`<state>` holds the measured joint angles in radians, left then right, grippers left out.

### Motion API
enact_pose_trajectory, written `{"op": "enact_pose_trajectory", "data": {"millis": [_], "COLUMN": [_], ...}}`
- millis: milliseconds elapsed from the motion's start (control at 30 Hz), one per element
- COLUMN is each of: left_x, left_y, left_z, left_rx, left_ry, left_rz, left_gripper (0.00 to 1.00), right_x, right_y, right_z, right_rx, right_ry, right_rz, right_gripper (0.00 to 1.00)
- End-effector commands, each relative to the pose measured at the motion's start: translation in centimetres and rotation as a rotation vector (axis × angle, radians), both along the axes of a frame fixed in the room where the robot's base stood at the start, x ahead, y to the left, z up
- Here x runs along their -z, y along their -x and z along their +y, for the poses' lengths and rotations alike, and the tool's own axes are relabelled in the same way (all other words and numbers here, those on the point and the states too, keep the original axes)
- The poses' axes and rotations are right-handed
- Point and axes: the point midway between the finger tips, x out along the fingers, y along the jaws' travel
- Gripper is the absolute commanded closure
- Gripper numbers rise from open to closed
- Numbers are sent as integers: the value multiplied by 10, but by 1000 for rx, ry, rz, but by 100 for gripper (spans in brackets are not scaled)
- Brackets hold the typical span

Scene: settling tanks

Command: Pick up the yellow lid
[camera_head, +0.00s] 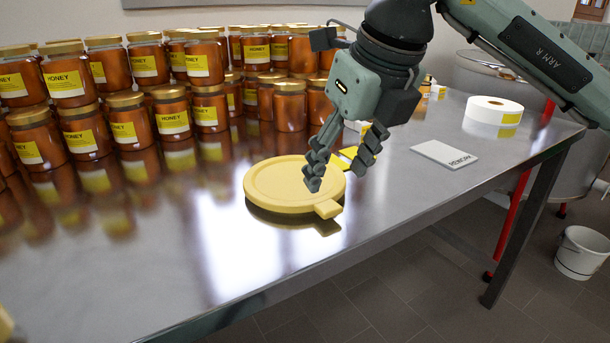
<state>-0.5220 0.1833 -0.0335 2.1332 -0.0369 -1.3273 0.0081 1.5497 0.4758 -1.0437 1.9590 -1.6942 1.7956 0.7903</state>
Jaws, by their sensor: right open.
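The yellow lid (282,187) is a round, flat disc with a raised rim and a small square tab at its right front. It lies on the shiny metal table (190,270). My right gripper (337,172) comes down from above over the right part of the lid. Its fingers are apart, with one over the lid's surface and the other to the right of the rim. Nothing is held between them. I cannot tell whether the fingertips touch the lid. My left gripper does not show.
Several honey jars (125,128) stand crowded at the back left. A white card (443,154) and a label roll (493,109) lie to the right. A white bucket (581,252) stands on the floor.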

Motion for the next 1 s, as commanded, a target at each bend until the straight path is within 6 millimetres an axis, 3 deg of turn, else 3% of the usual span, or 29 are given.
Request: {"op": "enact_pose_trajectory", "data": {"millis": [433,733,1000], "left_x": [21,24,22], "left_y": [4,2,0], "left_z": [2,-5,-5], "left_rx": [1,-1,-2], "left_ry": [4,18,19], "left_rz": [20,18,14], "left_gripper": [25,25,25], "right_x": [58,64,64], "right_y": [-13,-15,-15], "right_z": [6,9,8], "right_rx": [-5,-5,-5], "right_ry": [-3,-4,-4], "right_rz": [6,3,3], "right_gripper": [45,45,76]}}
